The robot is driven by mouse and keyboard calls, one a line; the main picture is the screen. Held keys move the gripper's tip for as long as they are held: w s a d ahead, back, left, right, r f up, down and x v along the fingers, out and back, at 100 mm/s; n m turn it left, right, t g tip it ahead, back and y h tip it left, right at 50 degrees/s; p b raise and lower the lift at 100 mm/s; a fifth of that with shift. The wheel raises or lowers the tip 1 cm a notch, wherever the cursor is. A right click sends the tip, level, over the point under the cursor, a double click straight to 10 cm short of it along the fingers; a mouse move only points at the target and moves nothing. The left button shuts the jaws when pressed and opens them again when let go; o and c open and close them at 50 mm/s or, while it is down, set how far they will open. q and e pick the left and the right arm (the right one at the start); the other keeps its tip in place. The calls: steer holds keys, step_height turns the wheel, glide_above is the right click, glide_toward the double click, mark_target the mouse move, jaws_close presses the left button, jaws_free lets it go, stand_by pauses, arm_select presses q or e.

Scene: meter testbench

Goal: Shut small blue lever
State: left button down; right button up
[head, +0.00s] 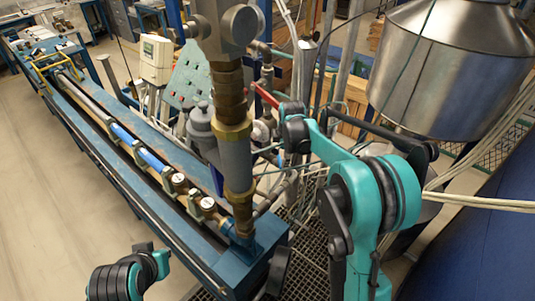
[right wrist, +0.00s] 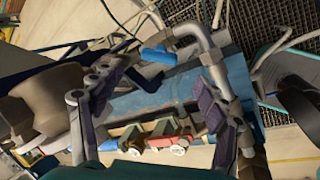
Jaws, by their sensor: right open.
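The small blue lever (right wrist: 158,54) shows in the right wrist view. It sits beside a bent grey pipe, above a blue surface. My right gripper (right wrist: 165,75) is open, with one dark-padded finger on each side of the picture. The lever appears between and beyond the fingertips, and I see no contact. In the head view my right arm reaches in beside the thick vertical pipe (head: 236,165), its fingers hard to make out. I cannot make out the small blue lever there. Part of my left arm shows at the lower left, without clear fingers.
A long blue bench (head: 110,150) carries a meter line with round gauges (head: 179,178). A red lever (head: 267,97) is behind the vertical pipe. A large steel vessel (head: 445,50) stands at the right. The floor left of the bench is clear.

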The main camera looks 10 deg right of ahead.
mark_target(280, 161)
steer(key=shift+w+f, duration=0.15)
steer(key=shift+f, duration=0.05)
steer(key=x, duration=0.7)
steer(key=shift+a+f, duration=0.1)
steer(key=shift+f, duration=0.15)
steer(key=c, duration=1.2)
